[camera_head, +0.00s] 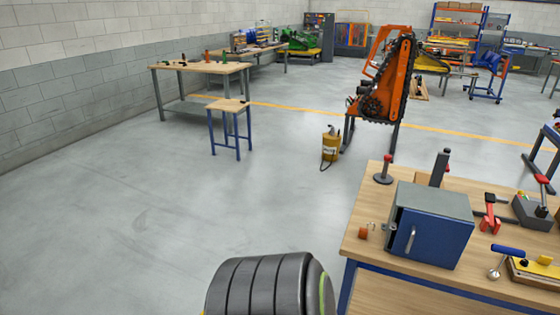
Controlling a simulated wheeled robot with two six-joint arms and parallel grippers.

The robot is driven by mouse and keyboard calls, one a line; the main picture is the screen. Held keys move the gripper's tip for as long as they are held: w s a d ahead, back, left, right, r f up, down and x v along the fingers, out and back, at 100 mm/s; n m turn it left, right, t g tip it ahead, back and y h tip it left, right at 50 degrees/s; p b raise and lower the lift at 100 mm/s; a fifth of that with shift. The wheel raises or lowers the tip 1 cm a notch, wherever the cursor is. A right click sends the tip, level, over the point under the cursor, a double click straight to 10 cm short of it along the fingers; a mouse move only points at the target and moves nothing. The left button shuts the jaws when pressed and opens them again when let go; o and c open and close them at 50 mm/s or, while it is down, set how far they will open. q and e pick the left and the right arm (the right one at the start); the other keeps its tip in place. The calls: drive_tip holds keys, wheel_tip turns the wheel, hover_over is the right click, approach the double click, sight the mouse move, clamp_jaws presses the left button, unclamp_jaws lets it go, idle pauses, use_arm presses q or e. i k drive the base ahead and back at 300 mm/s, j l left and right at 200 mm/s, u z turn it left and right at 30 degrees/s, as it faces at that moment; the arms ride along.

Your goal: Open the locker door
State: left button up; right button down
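A small grey locker (434,199) with a blue door (430,239) stands on the wooden workbench (382,175) at the right. The door looks shut, and a light upright handle (410,240) sits near its left edge. The locker's front faces toward me, and its inside is hidden. Neither of my grippers shows in the view.
Around the locker on the bench are a red-knobbed post (383,170), a small orange piece (363,233), a red tool (490,222) and a blue-handled tool (508,250). A yellow can (331,146) stands on the floor beyond. The floor at left is clear.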

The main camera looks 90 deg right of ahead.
sight(441, 242)
drive_tip(key=z, duration=3.65)
